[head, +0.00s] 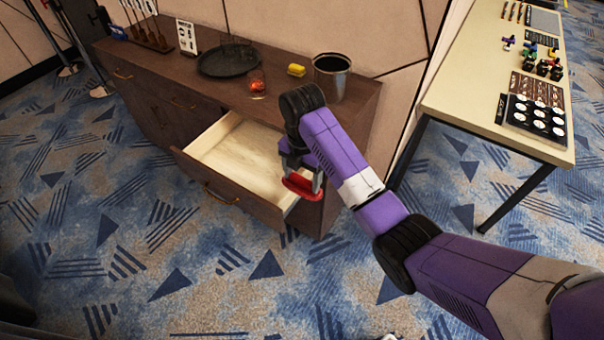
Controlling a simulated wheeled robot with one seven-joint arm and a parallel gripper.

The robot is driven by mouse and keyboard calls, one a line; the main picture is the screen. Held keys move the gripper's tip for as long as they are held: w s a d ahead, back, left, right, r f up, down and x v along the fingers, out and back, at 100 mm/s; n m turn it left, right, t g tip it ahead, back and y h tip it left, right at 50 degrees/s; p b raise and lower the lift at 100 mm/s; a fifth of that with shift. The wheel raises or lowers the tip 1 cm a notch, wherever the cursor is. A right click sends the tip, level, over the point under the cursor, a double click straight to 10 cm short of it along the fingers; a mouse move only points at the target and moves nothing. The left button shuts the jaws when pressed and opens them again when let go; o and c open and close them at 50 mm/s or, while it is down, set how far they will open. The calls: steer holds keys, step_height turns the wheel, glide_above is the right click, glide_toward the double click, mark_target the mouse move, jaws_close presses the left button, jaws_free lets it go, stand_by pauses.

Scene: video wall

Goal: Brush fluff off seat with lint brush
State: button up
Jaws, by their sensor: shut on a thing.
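My gripper (302,176) is shut on a red object, which looks like the lint brush (304,189). It holds the brush over the right front corner of an open drawer (222,201), near the cabinet's right end. My fingers hide part of the brush, and I cannot tell whether it touches the drawer. No seat and no fluff can be made out in this view.
The drawer sticks out of a dark wooden cabinet (190,95) and its visible inside is empty. A table (460,85) stands right. Carpet in front is clear.

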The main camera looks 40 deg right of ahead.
steer(key=shift+s+a+f+m, duration=0.1)
steer(key=shift+a+f+m, duration=0.35)
steer(key=shift+f, duration=0.25)
steer(key=s+a+f+m, duration=0.5)
steer(key=s+f+m, duration=0.1)
steer(key=f+m, duration=0.3)
steer(key=s+a+f+m, duration=0.6)
steer(key=f+m, duration=0.3)
steer(key=m, duration=0.2)
steer(key=shift+s+f+m, duration=0.3)
steer(key=shift+s+m, duration=0.05)
steer(key=shift+s, duration=0.35)
steer(key=shift+a, duration=0.1)
